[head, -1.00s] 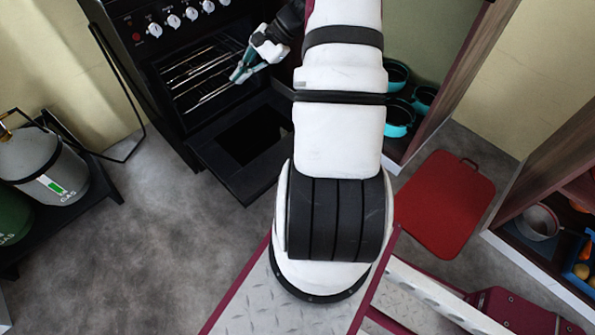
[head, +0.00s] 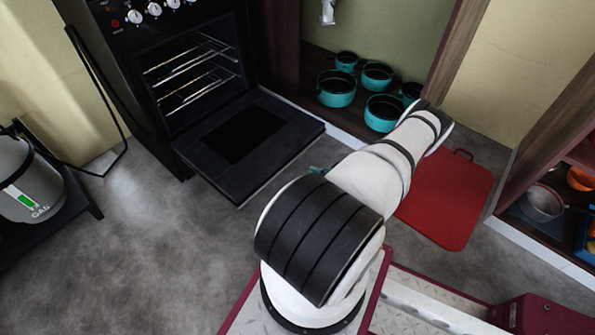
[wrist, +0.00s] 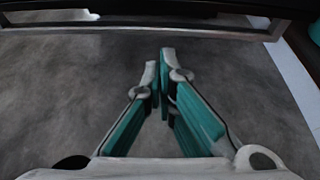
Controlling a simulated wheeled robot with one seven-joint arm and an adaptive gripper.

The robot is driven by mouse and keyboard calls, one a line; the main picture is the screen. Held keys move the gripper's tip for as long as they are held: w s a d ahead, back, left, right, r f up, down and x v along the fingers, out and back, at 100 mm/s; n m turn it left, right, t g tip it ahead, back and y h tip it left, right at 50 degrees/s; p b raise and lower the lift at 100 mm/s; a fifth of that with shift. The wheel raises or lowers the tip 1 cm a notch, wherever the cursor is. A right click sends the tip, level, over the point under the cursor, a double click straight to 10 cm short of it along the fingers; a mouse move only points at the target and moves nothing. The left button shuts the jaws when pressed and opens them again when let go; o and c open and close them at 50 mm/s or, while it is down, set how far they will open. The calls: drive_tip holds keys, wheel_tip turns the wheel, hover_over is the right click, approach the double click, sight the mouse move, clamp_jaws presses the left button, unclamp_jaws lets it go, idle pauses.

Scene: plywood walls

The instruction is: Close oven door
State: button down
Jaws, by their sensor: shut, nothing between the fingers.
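The black oven (head: 130,75) stands at the upper left in the head view. Its door (head: 285,120) is folded down, lying roughly level, with a dark window in its middle. In the wrist view the door's edge, with a metal bar (wrist: 130,31) along it, crosses the top of the picture. My gripper (wrist: 160,58) is shut and empty, pointing toward that edge, with grey floor behind the fingers. In the head view only a bit of teal shows near the door's right front corner; my arm hides the rest. The fingers appear apart from the door.
Several teal pots (head: 337,88) sit in the low cabinet right of the oven. A red board (head: 447,200) lies on the floor to the right. A gas cylinder (head: 30,185) stands at the left. The floor in front of the door is clear.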

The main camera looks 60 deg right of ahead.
drive_tip(key=s+f+b+x, duration=0.1)
drive_tip(key=b+x, duration=0.3)
drive_tip(key=x, duration=0.5)
drive_tip(key=shift+w+d+r, duration=0.1)
drive_tip(key=shift+w+r, duration=0.25)
drive_tip(key=shift+r, duration=0.55)
drive_tip(key=shift+w+r, duration=0.3)
drive_tip(key=shift+r, duration=0.6)
